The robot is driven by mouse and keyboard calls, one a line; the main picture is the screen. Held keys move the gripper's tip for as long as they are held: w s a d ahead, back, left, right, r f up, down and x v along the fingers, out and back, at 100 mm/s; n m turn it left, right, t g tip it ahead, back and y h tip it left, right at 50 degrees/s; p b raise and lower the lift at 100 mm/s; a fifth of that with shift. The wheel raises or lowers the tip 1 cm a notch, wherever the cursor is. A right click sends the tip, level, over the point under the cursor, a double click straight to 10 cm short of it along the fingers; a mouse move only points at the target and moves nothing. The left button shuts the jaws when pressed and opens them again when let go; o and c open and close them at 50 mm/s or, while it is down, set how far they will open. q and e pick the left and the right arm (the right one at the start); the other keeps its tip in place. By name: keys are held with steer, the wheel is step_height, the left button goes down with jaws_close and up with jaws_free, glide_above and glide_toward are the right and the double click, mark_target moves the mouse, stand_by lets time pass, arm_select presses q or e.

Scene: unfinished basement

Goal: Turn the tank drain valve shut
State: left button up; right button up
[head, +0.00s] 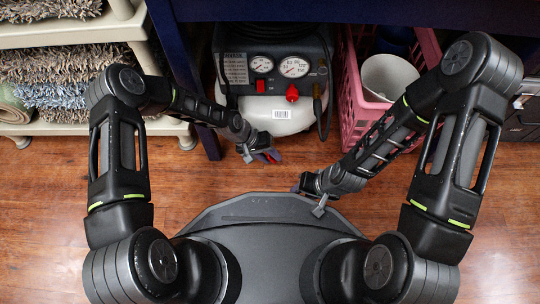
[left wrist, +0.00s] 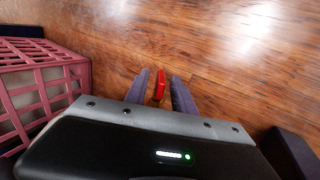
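The compressor's white tank (head: 262,119) sits under the dark blue table. A small red valve handle (left wrist: 160,84) shows between the fingers of my left gripper (left wrist: 160,92) in the left wrist view. These fingers are apart, with a gap on each side of the handle. In the head view my left gripper (head: 262,157) is just below the tank's front, pointing down, with a bit of red at its tips. My right gripper (head: 306,190) is low, in front of my base and away from the tank; its finger opening cannot be made out.
The compressor's panel (head: 278,70) has two gauges, a red knob (head: 292,93) and a red switch (head: 261,86). A pink crate (head: 350,110) stands to the right. A shelf with rugs (head: 75,34) is at left. Wooden floor (head: 220,185) in front is clear.

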arm_select(q)
step_height(320, 180, up, 10)
steer(key=p, duration=0.5)
steer(key=s+a+n+y, duration=0.1)
steer(key=s+a, duration=0.3)
steer(key=s, duration=0.4)
steer(key=s+a+r+n+t+y, duration=0.1)
steer(key=s+a, duration=0.3)
steer(key=s, duration=0.3)
steer(key=shift+s+a+t, duration=0.25)
steer(key=shift+s+t, duration=0.05)
steer(key=shift+s, duration=0.1)
steer(key=shift+s, duration=0.1)
